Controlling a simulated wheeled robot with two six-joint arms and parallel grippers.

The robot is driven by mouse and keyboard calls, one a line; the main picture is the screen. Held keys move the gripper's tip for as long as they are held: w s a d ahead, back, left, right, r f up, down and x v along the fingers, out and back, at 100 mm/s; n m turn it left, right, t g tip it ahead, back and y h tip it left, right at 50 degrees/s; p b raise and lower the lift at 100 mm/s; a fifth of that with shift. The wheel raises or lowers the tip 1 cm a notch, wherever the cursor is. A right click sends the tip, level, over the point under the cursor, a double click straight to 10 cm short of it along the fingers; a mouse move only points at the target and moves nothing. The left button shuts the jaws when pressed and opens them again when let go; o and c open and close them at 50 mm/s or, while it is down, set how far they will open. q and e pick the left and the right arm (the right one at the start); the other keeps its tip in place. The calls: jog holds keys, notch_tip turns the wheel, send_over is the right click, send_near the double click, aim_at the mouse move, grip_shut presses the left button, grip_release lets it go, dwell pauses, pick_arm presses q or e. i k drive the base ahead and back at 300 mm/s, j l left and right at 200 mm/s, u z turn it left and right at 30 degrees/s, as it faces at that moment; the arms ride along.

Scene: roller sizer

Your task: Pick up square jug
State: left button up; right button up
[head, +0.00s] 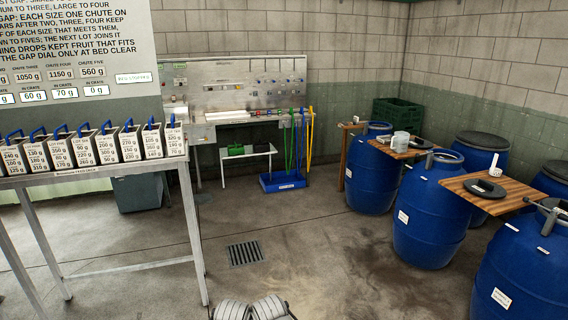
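I cannot tell for sure which thing is the square jug. A row of several boxy pale containers (152,142) with blue handles and printed gram figures stands on a metal stand at the left. A small whitish vessel (400,142) sits on a wooden board on the blue barrels at the right. A small white upright item (495,165) stands on the nearer board, by a dark round disc. Neither of my grippers can be made out; only pale rounded parts, likely mine, show at the bottom edge.
The metal stand (130,176) fills the left. Blue barrels (430,215) with wooden boards (508,187) line the right. A grey workbench (240,115), blue tool stand (282,183) and green crate (397,112) are at the back. The middle floor, with a drain grate (245,253), is clear.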

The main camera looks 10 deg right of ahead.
aim_at(399, 142)
jog(key=i+l+z, duration=0.2)
jog(key=i+z, duration=0.15)
jog(key=i, duration=0.3)
jog(key=i+z, duration=0.35)
jog(key=i, duration=0.3)
jog(key=i+j+z, duration=0.15)
jog(key=i+z, duration=0.2)
jog(key=i, duration=0.3)
jog(key=i+l, duration=0.1)
jog(key=i, duration=1.05)
jog(key=i+l, duration=0.1)
jog(key=i, duration=1)
jog(key=i+l+u, duration=0.25)
jog(key=i, duration=0.2)
jog(key=i+l+u, duration=0.25)
jog(key=i, duration=0.2)
jog(key=i+l+u, duration=0.25)
jog(key=i, duration=0.15)
